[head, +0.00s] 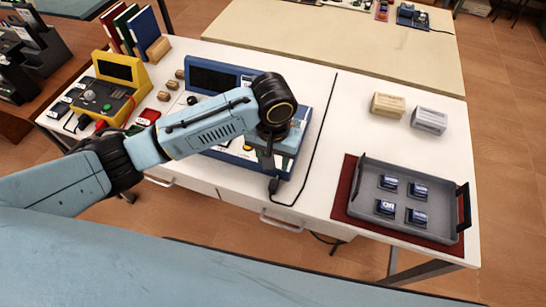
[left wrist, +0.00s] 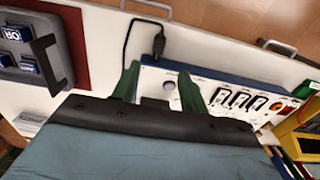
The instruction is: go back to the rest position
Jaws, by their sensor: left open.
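My left arm reaches in from the left in the head view, bent over the table. Its left gripper (head: 268,158) hangs over the right part of a blue-and-white electronics panel (head: 218,78). In the left wrist view the two green fingers of the left gripper (left wrist: 162,84) stand apart with nothing held between them. The panel (left wrist: 223,72) lies beyond the fingers, with a round knob, several dark slots and a red button. I cannot tell the gap between fingertips and panel. My arm hides part of the panel in the head view. My right gripper is in neither view.
A grey tray (head: 363,203) with several small blue blocks sits on a dark red mat (head: 346,181) at the right. Two small boxes (head: 388,105) (head: 429,120) stand behind it. A yellow device (head: 104,92) is at the left. A black cable (head: 318,135) crosses the white table.

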